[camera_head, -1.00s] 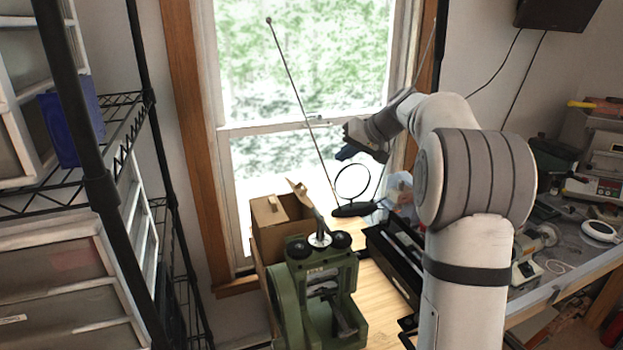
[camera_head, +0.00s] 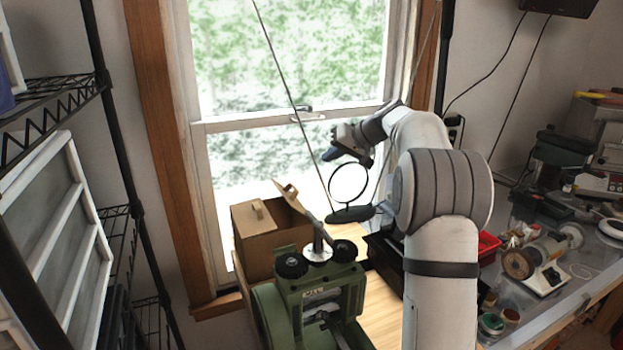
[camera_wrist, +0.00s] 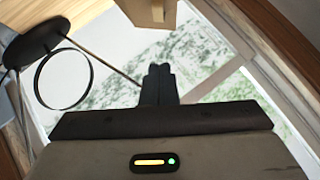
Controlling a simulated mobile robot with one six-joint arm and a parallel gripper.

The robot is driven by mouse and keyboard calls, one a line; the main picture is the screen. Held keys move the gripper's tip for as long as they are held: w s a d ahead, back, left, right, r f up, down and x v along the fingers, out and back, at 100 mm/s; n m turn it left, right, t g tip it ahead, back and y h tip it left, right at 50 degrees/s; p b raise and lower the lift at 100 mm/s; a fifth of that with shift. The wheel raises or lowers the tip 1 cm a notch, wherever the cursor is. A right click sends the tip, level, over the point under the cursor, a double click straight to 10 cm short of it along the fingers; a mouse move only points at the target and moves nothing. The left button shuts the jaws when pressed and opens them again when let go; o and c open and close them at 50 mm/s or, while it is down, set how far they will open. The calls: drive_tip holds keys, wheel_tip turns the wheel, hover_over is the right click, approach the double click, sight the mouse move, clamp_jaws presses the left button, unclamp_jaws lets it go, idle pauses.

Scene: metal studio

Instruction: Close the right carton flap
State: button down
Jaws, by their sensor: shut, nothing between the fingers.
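The brown carton (camera_head: 262,250) stands on the wooden table beside the window. The right flap (camera_head: 291,196) stands up, tilted, and the carton's right half is open. My gripper (camera_head: 333,154) is in the air in front of the window, above and to the right of the carton, apart from it. In the wrist view its fingers (camera_wrist: 160,73) are together and empty. A brown piece with a tab (camera_wrist: 150,12), seemingly part of the carton, is cut off at the top there.
A green machine (camera_head: 318,295) stands in front of the carton. A round ring on a dark base (camera_head: 350,214) and thin rods are right of the carton, below my gripper. A black wire shelf (camera_head: 110,220) is at left. A cluttered workbench (camera_head: 540,270) is at right.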

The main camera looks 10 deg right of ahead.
drive_tip(key=p+x, duration=0.1)
drive_tip(key=x, duration=0.3)
drive_tip(key=s+f+p+x, duration=0.1)
drive_tip(key=x, duration=0.3)
drive_tip(key=s+p+x, duration=0.1)
drive_tip(key=p+x, duration=0.1)
drive_tip(key=x, duration=0.2)
drive_tip(key=shift+a+f, duration=0.4)
drive_tip(key=shift+f, duration=0.05)
